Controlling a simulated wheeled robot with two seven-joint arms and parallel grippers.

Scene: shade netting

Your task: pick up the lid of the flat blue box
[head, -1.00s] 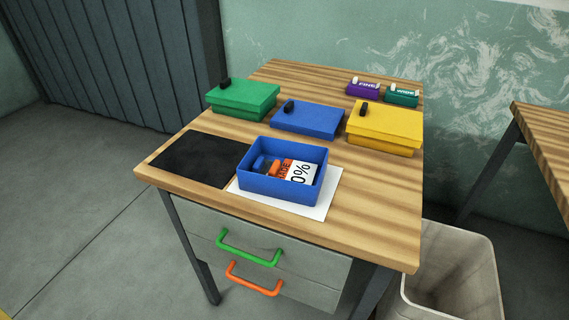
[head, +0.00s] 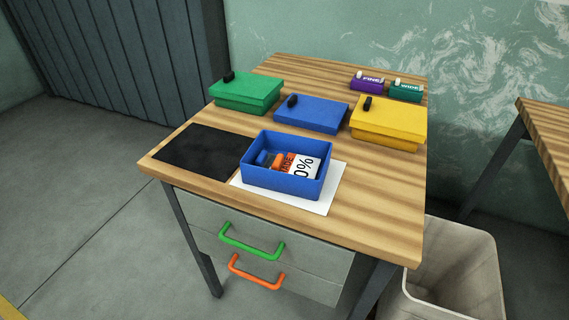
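A flat blue lid (head: 312,116) with a small black knob (head: 292,100) near its left end lies on the wooden table, between the green and yellow boxes. An open blue box (head: 286,184) stands in front of it on a white sheet (head: 322,204). Neither of my grippers is in view.
A closed green box (head: 247,95) and a closed yellow box (head: 387,126) flank the lid. A black mat (head: 195,151) lies at left. Purple (head: 367,81) and teal (head: 407,90) labelled blocks stand at the back. The table's right front is clear. A bin (head: 452,275) stands at right.

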